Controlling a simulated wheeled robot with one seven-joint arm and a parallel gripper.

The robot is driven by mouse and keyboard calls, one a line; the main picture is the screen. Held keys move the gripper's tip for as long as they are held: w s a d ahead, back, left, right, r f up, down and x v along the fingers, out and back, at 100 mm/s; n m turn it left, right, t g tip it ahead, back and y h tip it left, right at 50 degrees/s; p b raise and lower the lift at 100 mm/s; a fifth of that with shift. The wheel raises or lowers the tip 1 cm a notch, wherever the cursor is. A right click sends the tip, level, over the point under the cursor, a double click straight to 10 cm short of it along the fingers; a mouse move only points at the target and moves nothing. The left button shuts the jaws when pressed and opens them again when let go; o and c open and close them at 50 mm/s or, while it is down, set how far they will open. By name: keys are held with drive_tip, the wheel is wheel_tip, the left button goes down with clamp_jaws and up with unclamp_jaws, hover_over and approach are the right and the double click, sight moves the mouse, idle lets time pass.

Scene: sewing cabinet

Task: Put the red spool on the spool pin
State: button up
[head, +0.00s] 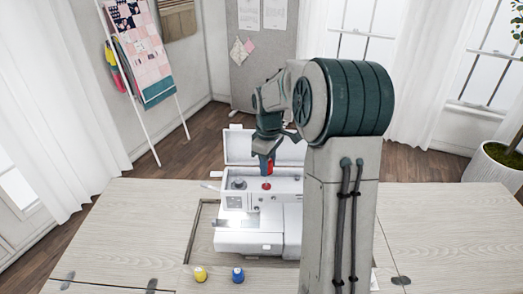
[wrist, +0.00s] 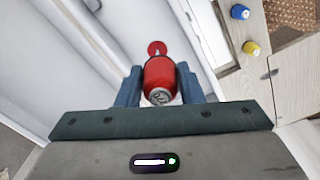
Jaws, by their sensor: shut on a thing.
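My gripper (head: 266,164) is shut on the red spool (wrist: 160,80), with one blue finger on each side of it in the wrist view. In the head view, the red spool (head: 271,167) shows partly behind a finger, above the white sewing machine (head: 258,243). A small red disc (head: 266,185) sits on top of the machine below the spool, with a visible gap between them. The disc also shows in the wrist view (wrist: 157,46), just beyond the spool's far end. The spool pin itself cannot be made out clearly; the disc appears to be its base.
The machine's raised lid (head: 238,147) stands open behind its top. A yellow spool (head: 200,273) and a blue spool (head: 238,275) stand on the wooden cabinet top (head: 130,225) in front of the machine. The tabletop on both sides is mostly clear.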

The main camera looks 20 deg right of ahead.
drive_tip(key=shift+w+a, duration=0.1)
drive_tip(key=shift+w, duration=0.35)
drive_tip(key=shift+s+f+b, duration=0.2)
drive_tip(key=shift+f+b, duration=0.5)
drive_tip(key=shift+f, duration=0.1)
drive_tip(key=shift+f+b, duration=0.5)
drive_tip(key=shift+f, duration=0.15)
drive_tip(key=shift+d+f, duration=0.2)
drive_tip(key=shift+f, duration=0.45)
idle(0.4)
drive_tip(key=shift+f+b, duration=0.5)
drive_tip(key=shift+b, duration=0.1)
drive_tip(key=o, duration=1)
